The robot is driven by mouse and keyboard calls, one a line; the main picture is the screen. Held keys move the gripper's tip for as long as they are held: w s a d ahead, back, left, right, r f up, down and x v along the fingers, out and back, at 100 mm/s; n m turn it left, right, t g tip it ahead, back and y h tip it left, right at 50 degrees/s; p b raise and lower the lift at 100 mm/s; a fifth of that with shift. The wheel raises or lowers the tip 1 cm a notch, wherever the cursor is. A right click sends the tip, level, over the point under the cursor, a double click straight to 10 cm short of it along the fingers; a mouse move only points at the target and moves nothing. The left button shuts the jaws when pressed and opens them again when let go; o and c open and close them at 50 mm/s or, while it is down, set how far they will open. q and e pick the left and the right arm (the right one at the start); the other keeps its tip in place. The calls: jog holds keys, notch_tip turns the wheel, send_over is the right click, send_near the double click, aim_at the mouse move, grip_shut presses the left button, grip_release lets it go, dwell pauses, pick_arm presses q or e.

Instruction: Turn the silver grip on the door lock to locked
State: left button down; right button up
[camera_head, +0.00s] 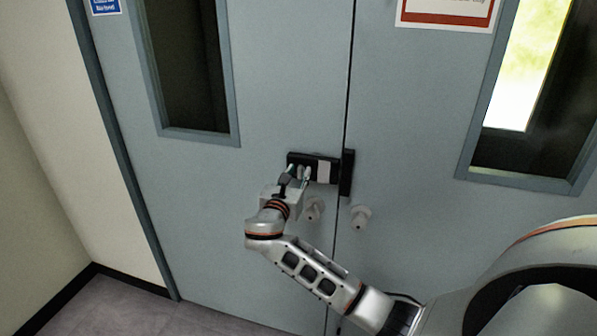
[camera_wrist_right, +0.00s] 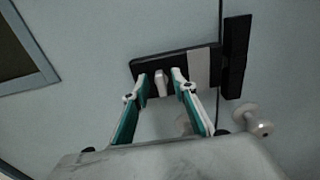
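The door lock (camera_head: 323,170) is a black plate with a light grey panel on the left door leaf. It also shows in the right wrist view (camera_wrist_right: 198,68). Its silver grip (camera_wrist_right: 161,82) is a small knob on the left part of the plate and stands roughly upright there. My right gripper (camera_head: 296,174) is at the lock's left part in the head view. In the right wrist view my right gripper (camera_wrist_right: 160,82) is open, with one fingertip on each side of the grip and gaps visible between. My left gripper is not in view.
A black catch plate (camera_head: 347,172) sits on the right leaf beside the door gap. Two pale round knobs, a left one (camera_head: 313,208) and a right one (camera_head: 361,215), stick out below the lock. Both leaves have narrow windows.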

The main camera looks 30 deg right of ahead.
jog(key=shift+w+d, duration=0.3)
jog(key=shift+d, duration=0.1)
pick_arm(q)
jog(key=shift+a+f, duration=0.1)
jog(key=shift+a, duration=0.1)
pick_arm(e)
jog(key=shift+c, duration=0.2)
grip_shut()
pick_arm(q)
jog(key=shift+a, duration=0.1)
